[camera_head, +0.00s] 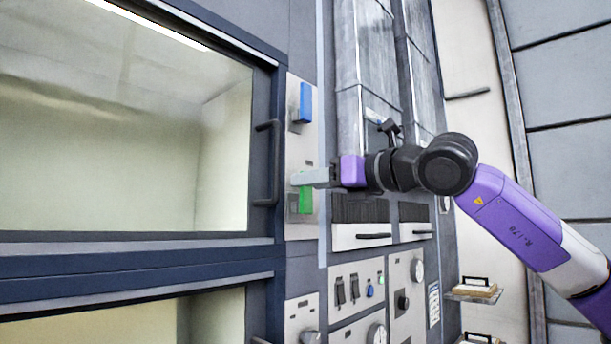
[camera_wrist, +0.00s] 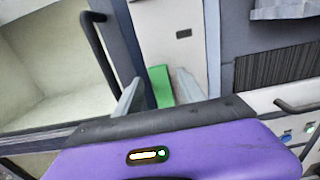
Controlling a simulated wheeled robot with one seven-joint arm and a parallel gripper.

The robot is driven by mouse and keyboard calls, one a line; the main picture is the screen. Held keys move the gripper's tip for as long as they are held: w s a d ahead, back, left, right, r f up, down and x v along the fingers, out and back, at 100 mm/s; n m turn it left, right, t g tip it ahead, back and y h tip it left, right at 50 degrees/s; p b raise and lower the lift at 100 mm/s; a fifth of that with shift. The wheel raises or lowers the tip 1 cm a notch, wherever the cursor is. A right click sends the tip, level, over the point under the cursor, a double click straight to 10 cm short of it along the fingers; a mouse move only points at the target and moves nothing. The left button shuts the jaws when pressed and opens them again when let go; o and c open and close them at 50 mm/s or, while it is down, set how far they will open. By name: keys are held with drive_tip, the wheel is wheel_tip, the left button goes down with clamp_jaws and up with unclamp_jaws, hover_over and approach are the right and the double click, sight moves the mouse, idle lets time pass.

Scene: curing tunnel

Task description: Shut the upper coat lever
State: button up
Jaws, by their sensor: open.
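A white strip panel (camera_head: 301,140) beside the upper window carries a blue lever (camera_head: 305,102) near its top and a green lever (camera_head: 305,201) lower down. Their labels are too small to read, so I cannot tell which one is the coat lever. My gripper (camera_head: 298,178) is in front of the panel, by the upper end of the green lever and below the blue one. In the wrist view, the green lever (camera_wrist: 160,87) shows between the two grey fingers of my gripper (camera_wrist: 158,78). The fingers are apart, and contact with the lever cannot be told.
A dark bar handle (camera_head: 266,165) of the window door stands out just left of the panel; it also shows in the wrist view (camera_wrist: 98,55). Drawers with handles (camera_head: 374,236) and a switch panel (camera_head: 357,290) lie to the right and below. Shelves (camera_head: 474,296) stand at the lower right.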

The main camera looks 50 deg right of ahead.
drive_tip(key=shift+w, duration=1.2)
clamp_jaws()
idle(0.6)
